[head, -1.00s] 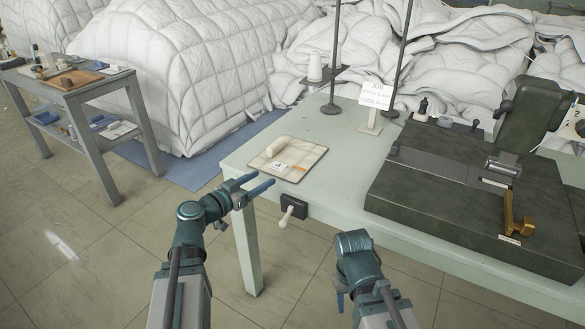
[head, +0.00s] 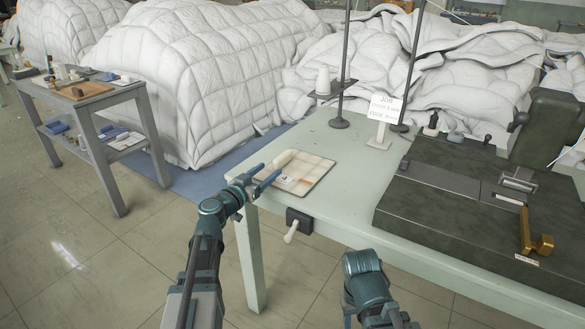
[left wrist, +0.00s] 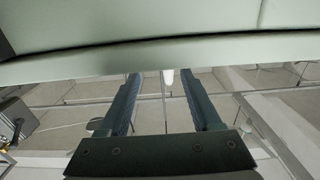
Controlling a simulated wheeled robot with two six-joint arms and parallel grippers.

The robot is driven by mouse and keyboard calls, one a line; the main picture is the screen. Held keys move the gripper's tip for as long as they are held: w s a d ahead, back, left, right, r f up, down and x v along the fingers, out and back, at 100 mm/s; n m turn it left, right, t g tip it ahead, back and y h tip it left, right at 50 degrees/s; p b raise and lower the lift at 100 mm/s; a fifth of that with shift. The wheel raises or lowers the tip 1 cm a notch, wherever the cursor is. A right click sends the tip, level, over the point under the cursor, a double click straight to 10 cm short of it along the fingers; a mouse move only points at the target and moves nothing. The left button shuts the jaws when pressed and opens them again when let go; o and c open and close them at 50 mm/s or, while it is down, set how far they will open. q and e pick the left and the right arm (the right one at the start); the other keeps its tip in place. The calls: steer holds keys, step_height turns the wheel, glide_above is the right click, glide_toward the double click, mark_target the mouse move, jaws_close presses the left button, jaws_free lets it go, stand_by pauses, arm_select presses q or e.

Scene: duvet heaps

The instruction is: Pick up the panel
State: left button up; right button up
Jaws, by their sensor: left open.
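A pale, quilted-looking square panel (head: 315,170) lies flat near the left corner of the pale green table (head: 345,205). It has a dark edge, a rolled white strip on its left part and a small tag marked 4 (head: 285,179). My left gripper (head: 266,175) is at the table's left corner, beside the panel's near left edge, and covers a little of that area. In the left wrist view its two fingers (left wrist: 163,85) are apart with nothing held between them; the panel is not recognisable there. My right arm is low at the front; its gripper does not show.
A crank with a white handle (head: 291,232) sticks out from the table's front edge. A sign (head: 384,107), stand poles and a dark machine base (head: 450,205) stand farther right. A grey side table (head: 85,98) and white duvet heaps (head: 210,75) lie behind.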

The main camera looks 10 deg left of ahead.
mark_target(274, 162)
arm_select(q)
steer(key=shift+a+r+x, duration=0.1)
steer(key=shift+a+x, duration=0.1)
steer(key=shift+x, duration=0.95)
steer(key=shift+a+r+x, duration=0.15)
steer(key=shift+a+x, duration=0.05)
steer(key=shift+x, duration=1)
steer(key=shift+w+d, duration=0.2)
steer(key=shift+w, duration=0.3)
steer(key=shift+c, duration=0.3)
jaws_close()
